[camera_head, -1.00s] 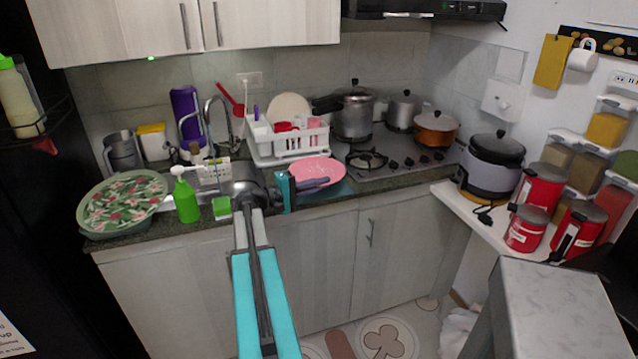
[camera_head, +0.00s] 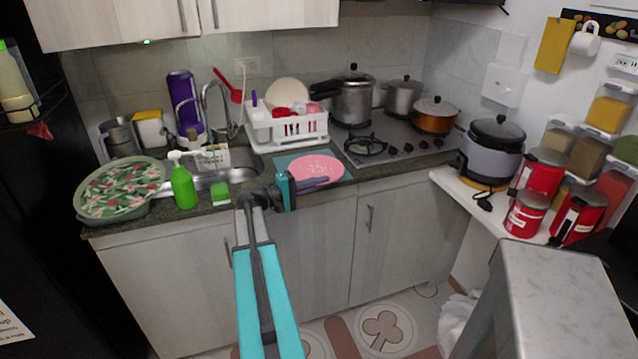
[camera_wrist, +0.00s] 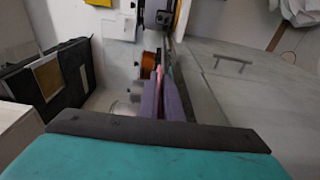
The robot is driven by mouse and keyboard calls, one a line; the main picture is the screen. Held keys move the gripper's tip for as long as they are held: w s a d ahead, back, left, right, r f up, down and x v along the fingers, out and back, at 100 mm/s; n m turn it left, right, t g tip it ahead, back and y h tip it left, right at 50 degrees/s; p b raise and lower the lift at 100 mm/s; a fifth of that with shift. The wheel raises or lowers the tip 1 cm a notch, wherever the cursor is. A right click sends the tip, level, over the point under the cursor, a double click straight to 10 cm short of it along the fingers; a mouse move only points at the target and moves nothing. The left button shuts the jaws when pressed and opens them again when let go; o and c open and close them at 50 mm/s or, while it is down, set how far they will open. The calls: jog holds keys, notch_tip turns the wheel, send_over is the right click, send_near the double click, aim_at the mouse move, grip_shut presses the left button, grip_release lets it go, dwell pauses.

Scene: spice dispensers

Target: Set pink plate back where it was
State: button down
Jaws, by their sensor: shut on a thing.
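The pink plate (camera_head: 316,166) is round with small pale specks and lies roughly flat at the counter's front edge, over a blue-grey mat (camera_head: 285,163). I cannot tell whether it touches the mat. My gripper (camera_head: 320,182) reaches in from the left and is shut on the plate's near rim. In the wrist view, my purple fingers (camera_wrist: 165,102) are together, with a thin pink sliver of the plate (camera_wrist: 160,74) between or just beyond them. Most of the plate is hidden there.
A white dish rack (camera_head: 290,132) stands just behind the plate. The stove (camera_head: 390,147) with pots is to its right.

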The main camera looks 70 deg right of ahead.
jog(key=shift+f+b, duration=0.55)
jog(key=shift+f, duration=0.15)
dwell(0.6)
jog(key=c, duration=1.9)
grip_release()
jog(key=shift+o, duration=0.2)
jog(key=b+v, duration=0.2)
jog(key=v, duration=1.1)
jog(key=shift+w+a+b, duration=0.25)
jog(key=shift+w+b, duration=0.05)
jog(key=shift+b, duration=0.05)
jog(key=shift+r, duration=0.1)
